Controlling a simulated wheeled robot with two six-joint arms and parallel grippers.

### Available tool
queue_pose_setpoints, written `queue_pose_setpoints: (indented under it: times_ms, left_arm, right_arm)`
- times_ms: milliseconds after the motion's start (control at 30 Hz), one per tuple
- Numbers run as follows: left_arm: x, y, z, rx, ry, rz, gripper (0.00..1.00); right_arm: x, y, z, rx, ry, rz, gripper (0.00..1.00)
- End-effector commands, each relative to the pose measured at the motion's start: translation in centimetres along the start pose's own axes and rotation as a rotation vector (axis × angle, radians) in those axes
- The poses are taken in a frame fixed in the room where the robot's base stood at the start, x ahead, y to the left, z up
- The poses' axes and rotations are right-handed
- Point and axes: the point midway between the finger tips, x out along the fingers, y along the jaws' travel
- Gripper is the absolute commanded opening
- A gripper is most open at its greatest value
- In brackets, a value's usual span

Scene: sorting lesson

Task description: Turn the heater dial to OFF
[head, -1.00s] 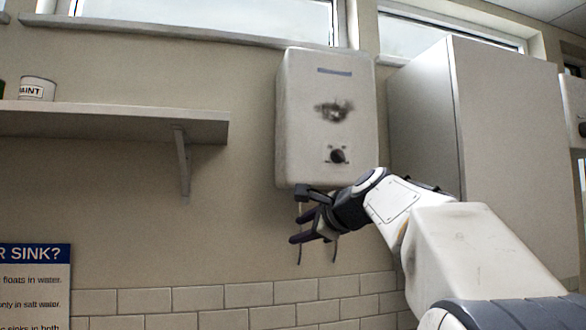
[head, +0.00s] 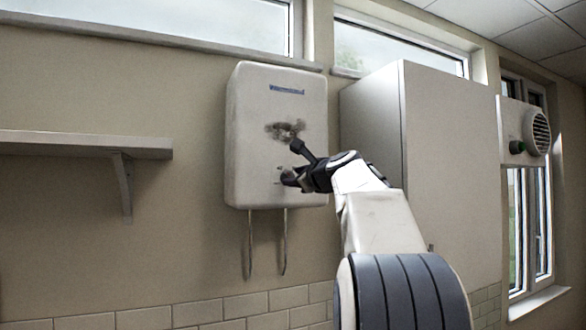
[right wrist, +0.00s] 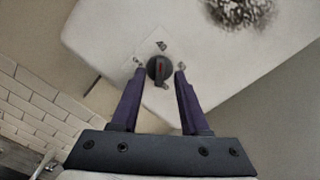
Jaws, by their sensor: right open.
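The heater (head: 245,130) is a white, rounded box on the wall with a dark scorch-like smudge on its front. Its dial (right wrist: 158,70) is a dark round knob with a red mark, with small labels around it that are too small to read. In the head view the dial is largely hidden by my right gripper (head: 291,162), which is at the heater's lower front. In the right wrist view my right gripper (right wrist: 159,70) is open, with a fingertip on either side of the dial and gaps visible between. My left gripper is not in view.
Two thin pipes (head: 284,245) hang below the heater. A tall pale cabinet (head: 455,160) stands to its right, and a wall shelf (head: 80,145) is to its left. A white unit with a round grille (head: 538,132) and green knob is at the far right.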

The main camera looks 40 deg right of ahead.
Motion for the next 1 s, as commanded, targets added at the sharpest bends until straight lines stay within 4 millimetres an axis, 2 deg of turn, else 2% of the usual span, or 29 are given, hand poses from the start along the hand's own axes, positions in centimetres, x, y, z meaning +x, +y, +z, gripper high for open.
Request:
queue_pose_setpoints:
  times_ms: [133,400,467,500,533,1000]
  left_arm:
    - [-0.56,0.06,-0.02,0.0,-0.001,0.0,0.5]
    - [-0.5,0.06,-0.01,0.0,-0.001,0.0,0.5]
    - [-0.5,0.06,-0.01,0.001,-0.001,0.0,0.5]
    - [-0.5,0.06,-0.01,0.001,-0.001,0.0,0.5]
    - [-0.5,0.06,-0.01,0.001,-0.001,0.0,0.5]
    - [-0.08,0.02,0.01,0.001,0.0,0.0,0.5]
  right_arm:
    - [0.9,-0.02,0.09,-0.001,-0.001,0.0,0.45]
    - [1.0,0.05,-0.01,-0.001,0.0,-0.001,0.45]
    - [0.99,0.05,-0.01,-0.001,0.0,-0.001,0.22]
    - [0.99,0.05,-0.02,-0.001,0.0,-0.001,0.07]
    - [0.99,0.05,-0.02,-0.001,0.0,0.0,0.0]
    - [0.98,0.13,-0.14,-0.065,0.001,0.0,0.0]
